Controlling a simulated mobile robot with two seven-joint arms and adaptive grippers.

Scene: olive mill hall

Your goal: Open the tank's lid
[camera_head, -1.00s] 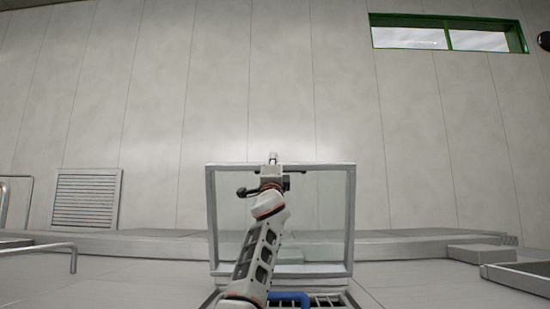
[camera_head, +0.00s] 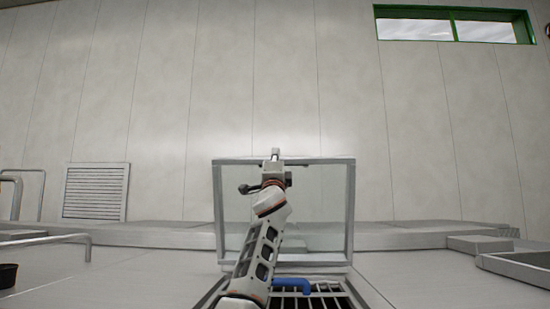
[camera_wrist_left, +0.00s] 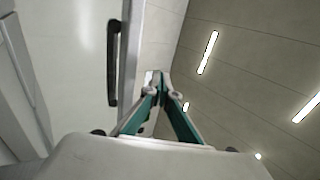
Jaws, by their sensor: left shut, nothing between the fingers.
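The tank's lid (camera_head: 350,212) is a clear panel in a pale grey frame. It stands raised, roughly upright, behind the tank opening (camera_head: 325,300), where a dark grating shows. My left gripper (camera_head: 275,153) is at the lid's top edge, in front of the wall. In the left wrist view, its green-sided fingers (camera_wrist_left: 158,78) are shut with nothing between them. They are beside the lid's edge (camera_wrist_left: 131,50); I cannot tell whether they touch it. A dark handle (camera_wrist_left: 112,62) is on the lid, left of the fingers. My right gripper is not in view.
A blue bent part (camera_head: 291,283) lies at the grating. Metal rails (camera_head: 60,238) and a dark bucket-like container (camera_head: 8,275) are at the left. A low grey ledge (camera_head: 520,265) is at the right. A panelled wall stands behind.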

